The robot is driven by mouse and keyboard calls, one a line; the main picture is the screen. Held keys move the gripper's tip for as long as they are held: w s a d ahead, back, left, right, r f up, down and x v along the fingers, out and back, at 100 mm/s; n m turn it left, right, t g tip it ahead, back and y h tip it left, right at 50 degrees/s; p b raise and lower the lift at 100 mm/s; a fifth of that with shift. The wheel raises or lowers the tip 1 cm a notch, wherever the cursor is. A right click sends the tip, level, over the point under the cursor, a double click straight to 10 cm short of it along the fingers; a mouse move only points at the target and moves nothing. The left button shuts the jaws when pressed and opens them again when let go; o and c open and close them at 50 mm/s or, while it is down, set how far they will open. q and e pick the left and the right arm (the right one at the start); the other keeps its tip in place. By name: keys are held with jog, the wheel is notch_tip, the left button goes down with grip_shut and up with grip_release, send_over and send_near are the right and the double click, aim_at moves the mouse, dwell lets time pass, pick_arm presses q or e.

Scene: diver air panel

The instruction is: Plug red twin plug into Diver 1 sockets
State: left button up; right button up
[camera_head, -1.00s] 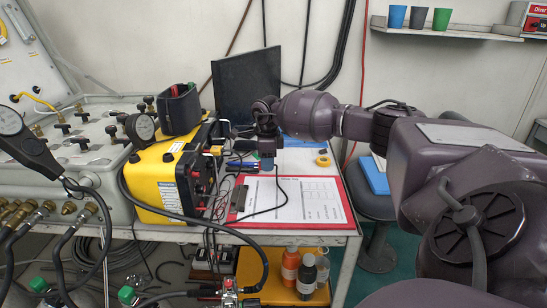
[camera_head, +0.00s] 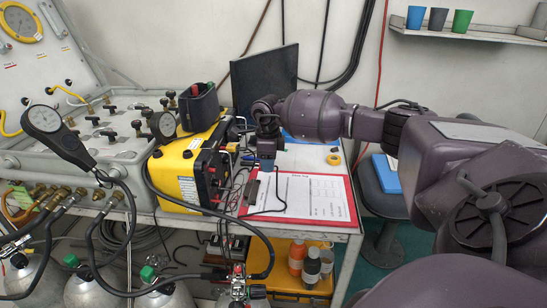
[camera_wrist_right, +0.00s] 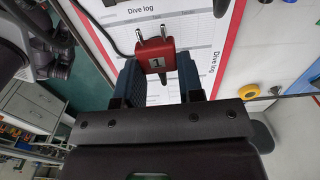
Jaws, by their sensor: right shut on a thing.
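The red twin plug (camera_wrist_right: 157,57) has two metal prongs and a "1" label in the right wrist view. My right gripper (camera_wrist_right: 160,82) is shut on it, the blue finger pads on either side, prongs pointing away from the palm. In the head view my right gripper (camera_head: 267,160) is over the table beside the yellow box (camera_head: 182,190). The plug cannot be made out there. The box's side panel (camera_head: 212,172) faces the gripper and carries several sockets and leads. I cannot tell which are the Diver 1 sockets. My left gripper is not in view.
A red clipboard with a dive log (camera_head: 300,196) lies under my gripper. A black screen (camera_head: 262,82) stands behind. A dark pouch (camera_head: 199,107) sits on the yellow box. Dark cables hang at the box and table edge. A yellow ring (camera_head: 334,159) lies on the table.

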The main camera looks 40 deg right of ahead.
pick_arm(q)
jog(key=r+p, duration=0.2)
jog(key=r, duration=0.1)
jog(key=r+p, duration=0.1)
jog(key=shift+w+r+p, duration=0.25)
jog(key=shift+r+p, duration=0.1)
pick_arm(e)
jog(key=w+a+r, duration=0.1)
jog(key=a+r, duration=0.2)
jog(key=a, duration=0.8)
jog(key=shift+w+a+r, duration=0.2)
jog(key=shift+w+r, duration=0.05)
jog(key=shift+r, duration=0.05)
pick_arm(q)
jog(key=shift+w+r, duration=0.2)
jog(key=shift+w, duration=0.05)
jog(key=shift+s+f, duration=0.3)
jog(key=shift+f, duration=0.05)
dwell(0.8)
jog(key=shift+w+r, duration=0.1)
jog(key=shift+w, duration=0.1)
pick_arm(e)
jog(key=shift+w+a, duration=0.15)
pick_arm(q)
jog(key=shift+b, duration=0.3)
pick_arm(e)
jog(key=shift+w, duration=0.1)
